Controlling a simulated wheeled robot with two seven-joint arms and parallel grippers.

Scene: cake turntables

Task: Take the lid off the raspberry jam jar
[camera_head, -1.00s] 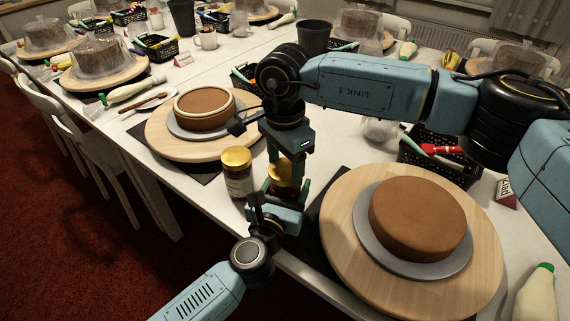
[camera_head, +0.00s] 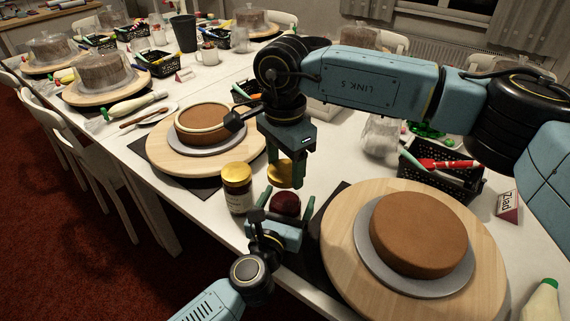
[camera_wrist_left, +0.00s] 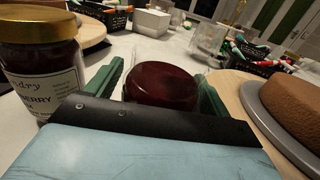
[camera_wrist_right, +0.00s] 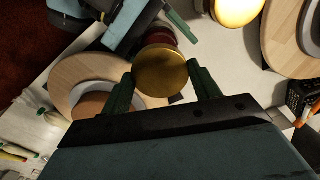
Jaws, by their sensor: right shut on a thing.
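An open jar (camera_head: 286,203) of dark red jam stands near the table's front edge; it also shows in the left wrist view (camera_wrist_left: 160,85). My left gripper (camera_head: 280,212) has its fingers on both sides of this jar; whether they press on it is unclear. My right gripper (camera_head: 287,172) is shut on a gold lid (camera_head: 281,180), held above the open jar and apart from it. The lid faces the right wrist camera (camera_wrist_right: 160,70). A second jar (camera_head: 237,190) with its gold lid on stands just left; its label partly reads "BERRY".
A brown cake (camera_head: 417,230) on a wooden turntable (camera_head: 345,265) stands at right, close to my left gripper. Another turntable (camera_head: 165,160) with a rimmed cake is behind at left. A black basket (camera_head: 465,185) stands at right.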

